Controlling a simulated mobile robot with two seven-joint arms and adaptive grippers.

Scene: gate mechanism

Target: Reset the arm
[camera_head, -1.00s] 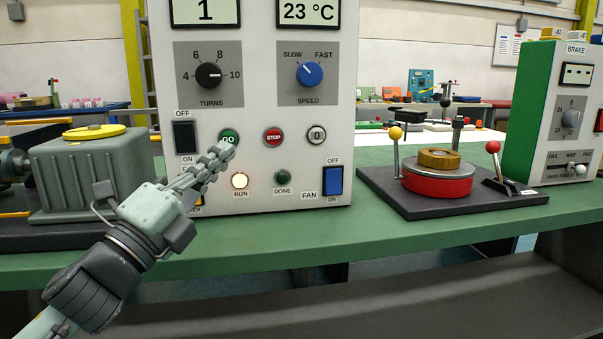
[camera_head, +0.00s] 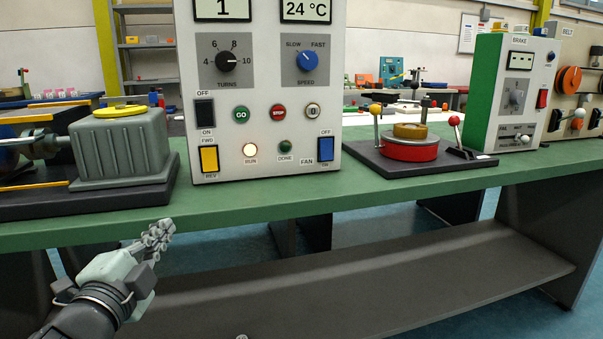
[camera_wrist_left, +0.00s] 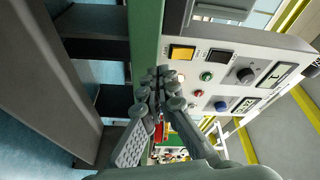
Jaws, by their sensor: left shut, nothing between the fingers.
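My left gripper (camera_head: 160,236) is shut and empty. In the head view it is in front of and below the green table's front edge, apart from the control panel (camera_head: 265,130). In the left wrist view my left gripper (camera_wrist_left: 160,90) shows its fingers together, with the panel (camera_wrist_left: 240,75) beyond them. The panel has a green GO button (camera_head: 241,114), a red STOP button (camera_head: 278,112), a lit RUN lamp (camera_head: 250,149), a dark DONE lamp (camera_head: 285,146), a yellow FWD/REV switch (camera_head: 209,159) and a blue FAN switch (camera_head: 326,149). My right gripper is not in view.
A grey gearbox (camera_head: 120,150) with a yellow disc stands left of the panel. A red and brass turntable fixture (camera_head: 410,151) with levers is to the right, then the green BRAKE box (camera_head: 484,90). A lower shelf (camera_head: 350,285) runs under the green table (camera_head: 400,180).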

